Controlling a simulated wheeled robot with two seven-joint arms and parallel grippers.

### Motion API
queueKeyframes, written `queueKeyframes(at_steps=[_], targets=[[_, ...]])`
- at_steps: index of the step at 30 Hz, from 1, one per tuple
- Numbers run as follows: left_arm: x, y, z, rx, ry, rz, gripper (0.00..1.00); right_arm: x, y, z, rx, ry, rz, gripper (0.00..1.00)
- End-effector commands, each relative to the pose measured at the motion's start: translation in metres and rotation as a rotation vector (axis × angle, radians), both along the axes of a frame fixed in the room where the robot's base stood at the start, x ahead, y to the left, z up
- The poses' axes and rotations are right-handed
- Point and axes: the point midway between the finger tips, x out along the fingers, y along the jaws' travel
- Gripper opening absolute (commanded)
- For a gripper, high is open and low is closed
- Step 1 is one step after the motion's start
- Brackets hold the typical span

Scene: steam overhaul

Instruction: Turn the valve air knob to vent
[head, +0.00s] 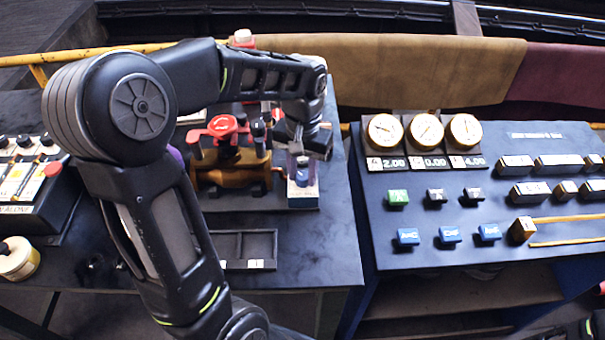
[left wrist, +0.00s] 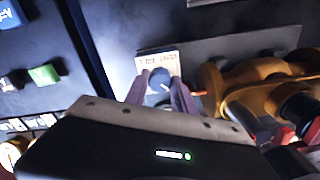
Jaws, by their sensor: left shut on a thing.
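The valve air knob (left wrist: 158,80) is a small round blue-grey knob in front of a white label plate (left wrist: 158,62) whose lettering is too blurred to read. My left gripper (left wrist: 161,92) has its two purple fingers closed on the knob from both sides. In the head view my left gripper (head: 301,172) reaches down onto the small blue and white knob block (head: 303,196) at the right side of the bench. The fingers and wrist hide most of the knob there, and its pointing direction cannot be told. My right gripper does not show.
A brass valve body (head: 232,176) with a red handwheel (head: 223,126) stands close left of the knob. A dark tray (head: 245,245) lies in front. A console with gauges (head: 425,131) and blue buttons stands to the right, across a narrow gap.

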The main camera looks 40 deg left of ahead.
Motion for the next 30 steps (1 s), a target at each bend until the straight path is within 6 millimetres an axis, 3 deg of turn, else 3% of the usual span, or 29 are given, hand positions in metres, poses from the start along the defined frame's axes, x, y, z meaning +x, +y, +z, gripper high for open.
queueKeyframes(at_steps=[12, 28, 29, 30], targets=[[0.001, 0.0002, 0.0006, 0.0, -0.003, 0.235, 0.0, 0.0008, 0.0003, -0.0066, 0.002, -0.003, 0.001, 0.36], [0.0011, 0.0003, 0.0012, 0.0, -0.004, 0.266, 0.0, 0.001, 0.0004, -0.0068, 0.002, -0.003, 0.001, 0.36], [0.0011, 0.0003, 0.0012, 0.0, -0.004, 0.266, 0.33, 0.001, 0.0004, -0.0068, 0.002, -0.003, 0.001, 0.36], [0.001, 0.0002, 0.0011, 0.0, -0.003, 0.266, 0.36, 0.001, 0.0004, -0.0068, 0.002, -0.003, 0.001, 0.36]])
